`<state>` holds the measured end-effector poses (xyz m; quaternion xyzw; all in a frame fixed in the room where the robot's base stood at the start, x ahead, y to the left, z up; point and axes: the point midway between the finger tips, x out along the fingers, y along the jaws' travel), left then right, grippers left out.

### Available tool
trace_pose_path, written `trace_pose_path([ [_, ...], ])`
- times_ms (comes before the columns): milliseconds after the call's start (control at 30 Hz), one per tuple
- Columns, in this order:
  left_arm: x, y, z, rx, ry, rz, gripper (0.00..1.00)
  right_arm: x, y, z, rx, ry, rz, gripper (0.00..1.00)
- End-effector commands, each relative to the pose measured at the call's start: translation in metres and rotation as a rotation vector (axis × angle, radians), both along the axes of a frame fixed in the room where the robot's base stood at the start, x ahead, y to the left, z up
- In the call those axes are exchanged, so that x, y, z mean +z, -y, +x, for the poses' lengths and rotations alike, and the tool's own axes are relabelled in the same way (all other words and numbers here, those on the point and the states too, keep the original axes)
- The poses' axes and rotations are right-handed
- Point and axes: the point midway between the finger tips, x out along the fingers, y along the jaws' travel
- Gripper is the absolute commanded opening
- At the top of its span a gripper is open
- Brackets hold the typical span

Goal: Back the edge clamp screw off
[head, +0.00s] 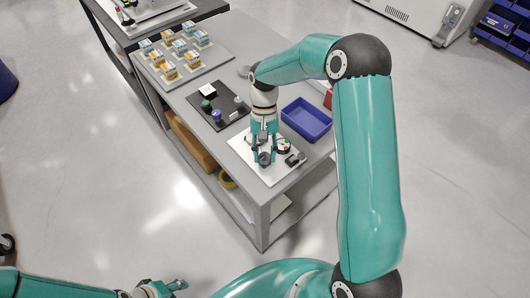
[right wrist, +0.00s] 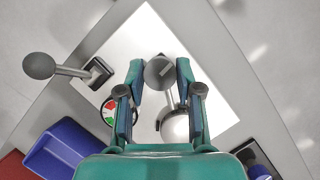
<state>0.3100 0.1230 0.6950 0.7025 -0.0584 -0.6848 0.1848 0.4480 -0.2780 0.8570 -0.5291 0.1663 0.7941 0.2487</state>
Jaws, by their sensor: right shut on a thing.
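A white fixture plate (head: 278,175) lies on the near end of the grey bench. In the right wrist view, a dark round knob (right wrist: 160,72) with a light mark on its face, apparently the clamp screw's head, sits between my right gripper's fingertips. My right gripper (right wrist: 159,80) is shut on this knob, one finger on each side. In the head view the right gripper (head: 264,157) points down at the plate. A shiny silver dome (right wrist: 175,126) shows behind the knob, partly hidden by a finger. My left gripper (head: 168,288) is at the bottom edge, away from the bench; its jaws are unclear.
A ball-ended lever (right wrist: 38,65) and a red-green dial gauge (right wrist: 108,112) stand beside the gripper. A blue bin (head: 306,120) is right of the plate. A dark tray (head: 232,119) with several small items and a grey board (head: 210,65) with several boxes lie farther back.

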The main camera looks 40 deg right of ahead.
Motion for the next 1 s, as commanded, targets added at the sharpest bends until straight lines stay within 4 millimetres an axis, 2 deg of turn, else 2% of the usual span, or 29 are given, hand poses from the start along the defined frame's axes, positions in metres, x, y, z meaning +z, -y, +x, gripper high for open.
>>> trace_pose_path([
  [700, -0.013, 0.000, 0.000, 0.000, 0.000, 0.000, 0.40, 0.001, -0.002, 0.004, 0.681, 0.010, -0.006, 0.00],
  [1000, -0.018, 0.000, 0.000, 0.000, 0.000, 0.000, 0.40, 0.001, -0.003, 0.004, 0.922, 0.010, -0.006, 0.00],
])
